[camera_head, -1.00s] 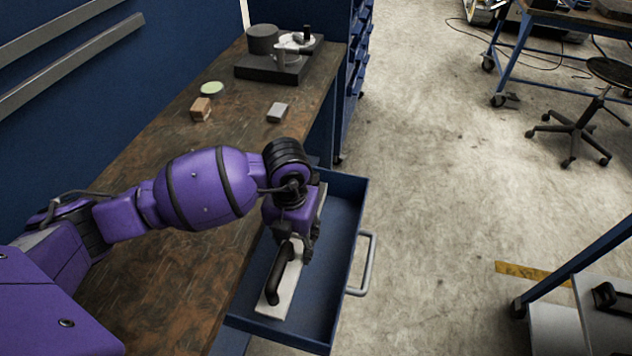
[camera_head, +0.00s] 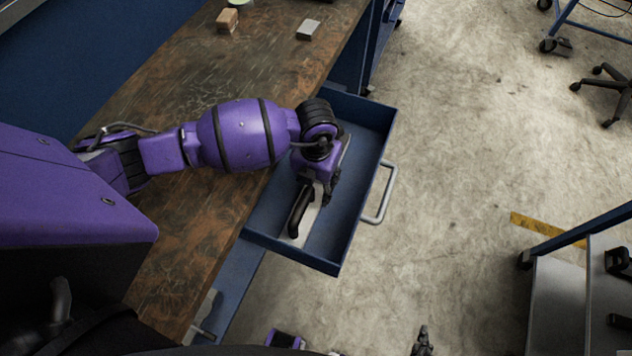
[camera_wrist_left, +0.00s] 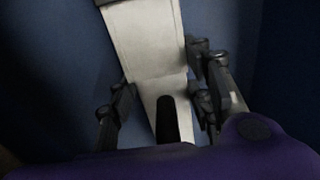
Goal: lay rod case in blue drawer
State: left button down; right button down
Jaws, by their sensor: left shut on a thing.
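The rod case (camera_head: 313,218) is a long pale slab with a black handle. It lies lengthwise inside the open blue drawer (camera_head: 365,207), low between its walls; whether it rests fully on the floor is hard to tell. My left gripper (camera_head: 320,187) is over the case inside the drawer, shut on it, and hides its middle. In the left wrist view the pale case (camera_wrist_left: 150,45) runs between the fingers of my left gripper (camera_wrist_left: 162,88), with blue drawer floor around it. My right gripper (camera_head: 422,342) shows only as a dark piece at the bottom edge.
The brown workbench (camera_head: 200,260) runs along the drawer's left side. A wooden block (camera_head: 228,20) and a grey block (camera_head: 308,29) sit on it. The drawer's handle (camera_head: 380,195) sticks out to the right over open floor. A cart (camera_head: 560,295) stands at the right.

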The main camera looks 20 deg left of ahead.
aim_at(316, 186)
pick_arm(q)
jog(key=shift+f, duration=0.15)
jog(key=c, duration=0.9)
grip_release()
notch_tip(316, 186, up, 12)
jog(key=shift+r+p, duration=0.2)
jog(key=shift+p, duration=0.2)
